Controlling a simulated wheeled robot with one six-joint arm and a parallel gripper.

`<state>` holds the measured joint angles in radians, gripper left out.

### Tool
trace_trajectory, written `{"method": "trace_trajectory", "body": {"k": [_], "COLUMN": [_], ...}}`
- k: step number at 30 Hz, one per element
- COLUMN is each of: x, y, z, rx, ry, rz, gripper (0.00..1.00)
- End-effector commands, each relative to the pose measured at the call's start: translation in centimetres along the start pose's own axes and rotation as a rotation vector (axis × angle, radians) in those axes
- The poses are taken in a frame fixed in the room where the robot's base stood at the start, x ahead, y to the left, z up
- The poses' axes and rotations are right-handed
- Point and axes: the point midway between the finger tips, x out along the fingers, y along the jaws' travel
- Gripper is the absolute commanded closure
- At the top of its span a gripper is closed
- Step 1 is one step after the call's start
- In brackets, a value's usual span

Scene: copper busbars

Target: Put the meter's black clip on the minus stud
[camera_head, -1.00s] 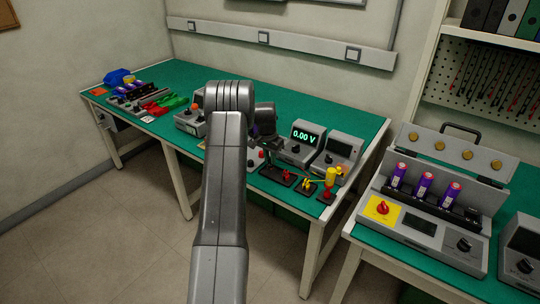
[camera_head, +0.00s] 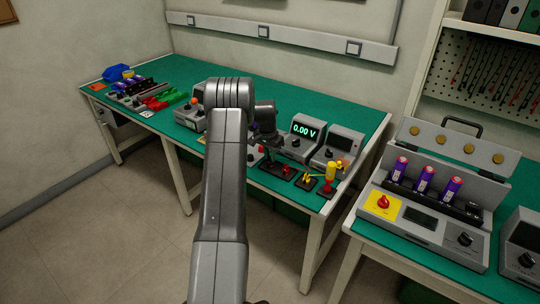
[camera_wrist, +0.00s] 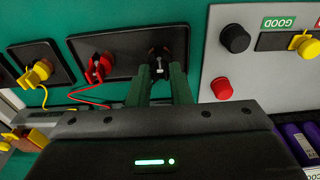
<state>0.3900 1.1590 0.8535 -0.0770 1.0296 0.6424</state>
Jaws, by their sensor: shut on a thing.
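My gripper (camera_wrist: 159,72) points at the dark holder plate (camera_wrist: 125,68) in the wrist view. Its two green fingers are shut on the black clip (camera_wrist: 158,54), which shows between the tips over the plate's right end. I cannot tell whether the clip still touches the plate. The red clip (camera_wrist: 98,67) sits on the same plate to the left. A black stud (camera_wrist: 235,38) and a red stud (camera_wrist: 221,88) stand on a pale panel right of the gripper; no minus mark is readable. The meter (camera_head: 303,131) reads 0.00 V in the head view.
A grey instrument (camera_head: 338,146) stands right of the meter. A second bench at the right holds a tester (camera_head: 425,225) with purple cells. The green bench behind the meter is clear.

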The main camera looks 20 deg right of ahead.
Motion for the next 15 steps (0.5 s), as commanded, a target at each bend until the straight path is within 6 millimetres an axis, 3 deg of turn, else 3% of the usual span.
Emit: {"method": "trace_trajectory", "body": {"k": [15], "x": [0.43], "y": [-0.01], "z": [0.03], "rx": [0.000], "ry": [0.000], "rz": [0.000], "gripper": [0.98]}}
